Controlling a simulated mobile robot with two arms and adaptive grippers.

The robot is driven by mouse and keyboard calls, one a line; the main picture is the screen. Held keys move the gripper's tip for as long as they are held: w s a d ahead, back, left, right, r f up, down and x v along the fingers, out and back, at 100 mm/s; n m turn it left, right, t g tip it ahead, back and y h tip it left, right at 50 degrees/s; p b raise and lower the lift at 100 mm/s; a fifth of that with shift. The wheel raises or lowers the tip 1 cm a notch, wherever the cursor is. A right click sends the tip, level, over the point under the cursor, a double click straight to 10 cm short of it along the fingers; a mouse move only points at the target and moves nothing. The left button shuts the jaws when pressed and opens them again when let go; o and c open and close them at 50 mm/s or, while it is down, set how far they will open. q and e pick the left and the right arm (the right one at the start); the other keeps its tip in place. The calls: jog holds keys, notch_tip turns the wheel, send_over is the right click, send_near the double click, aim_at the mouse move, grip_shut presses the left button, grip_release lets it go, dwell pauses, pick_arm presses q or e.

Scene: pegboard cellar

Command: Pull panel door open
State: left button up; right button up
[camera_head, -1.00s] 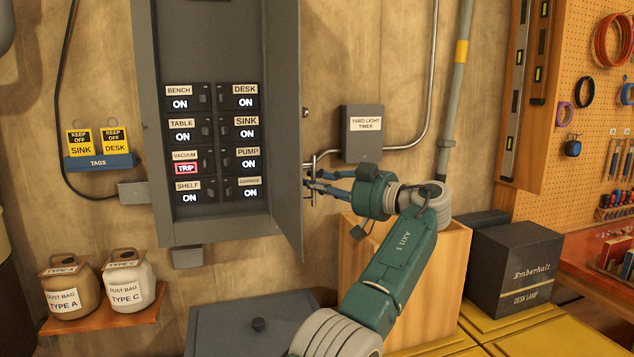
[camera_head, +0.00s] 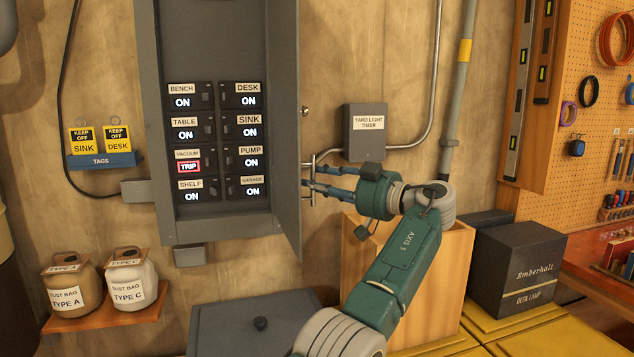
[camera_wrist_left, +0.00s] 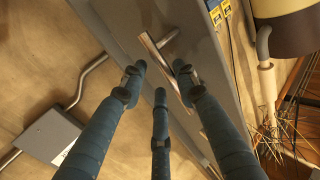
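The grey panel door (camera_head: 286,130) stands swung out at the right side of the grey breaker panel (camera_head: 156,150), with the breakers in view. A metal bar handle (camera_head: 313,192) is on the door's outer side; it also shows in the left wrist view (camera_wrist_left: 154,52). My left gripper (camera_head: 308,178) is at the handle. In the wrist view its blue fingers (camera_wrist_left: 160,72) stand on both sides of the bar, spread apart, with gaps showing. Contact is hard to make out. My right gripper is in neither view.
A yard light timer box (camera_head: 365,143) and conduit are on the wall just right of the handle. A wooden box (camera_head: 440,290) and a black lamp box (camera_head: 515,265) stand below right. Dust bags (camera_head: 130,280) sit on a shelf at lower left.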

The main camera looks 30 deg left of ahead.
pick_arm(q)
jog(key=d, duration=1.1)
jog(key=shift+s+d, duration=0.15)
jog(key=shift+s, duration=0.3)
